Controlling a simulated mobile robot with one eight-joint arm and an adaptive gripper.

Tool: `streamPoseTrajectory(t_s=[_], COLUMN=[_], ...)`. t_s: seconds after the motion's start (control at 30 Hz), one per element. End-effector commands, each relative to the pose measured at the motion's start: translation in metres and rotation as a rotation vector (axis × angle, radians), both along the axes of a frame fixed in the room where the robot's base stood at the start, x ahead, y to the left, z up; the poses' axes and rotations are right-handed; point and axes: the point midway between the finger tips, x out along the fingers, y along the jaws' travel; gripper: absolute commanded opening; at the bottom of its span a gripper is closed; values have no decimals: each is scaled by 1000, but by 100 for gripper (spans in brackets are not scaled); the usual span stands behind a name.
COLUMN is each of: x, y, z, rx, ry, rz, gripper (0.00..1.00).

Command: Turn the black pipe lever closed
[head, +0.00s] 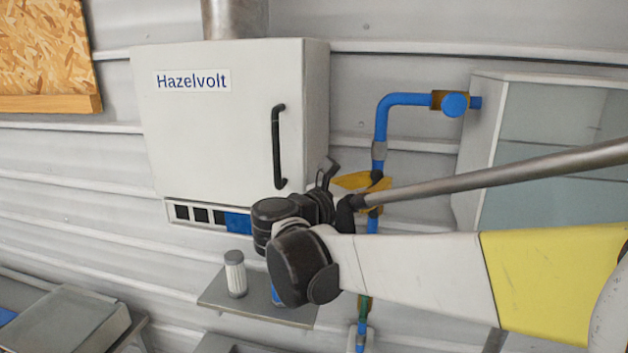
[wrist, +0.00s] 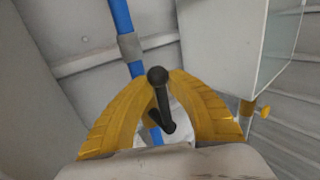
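The black pipe lever (wrist: 161,98) is in the middle of the wrist view, with its round end between my yellow fingertips and its other end lower, near the blue pipe. My gripper (wrist: 158,78) has its fingertips close together on both sides of that round end, and they appear to touch it. In the head view my gripper (head: 368,183) is at the blue pipe (head: 381,125), below its grey collar. A small dark part of the lever (head: 376,176) shows there; my fingers and arm hide most of the rest.
A white Hazelvolt cabinet (head: 225,120) with a black handle (head: 279,147) is left of the pipe. A glass-fronted cabinet (head: 487,140) is to the right. A small shelf (head: 215,291) below bears a white ribbed cylinder (head: 235,273). A blue valve knob (head: 455,105) is higher up.

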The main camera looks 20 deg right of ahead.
Motion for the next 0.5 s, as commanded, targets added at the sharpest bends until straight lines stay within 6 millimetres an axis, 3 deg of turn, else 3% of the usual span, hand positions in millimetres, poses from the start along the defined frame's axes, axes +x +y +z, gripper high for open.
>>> streamPoseTrajectory(t_s=[0.5], x=[-9], y=[-13], z=[1], rx=[166], ry=[-111], rz=[-2], gripper=[0])
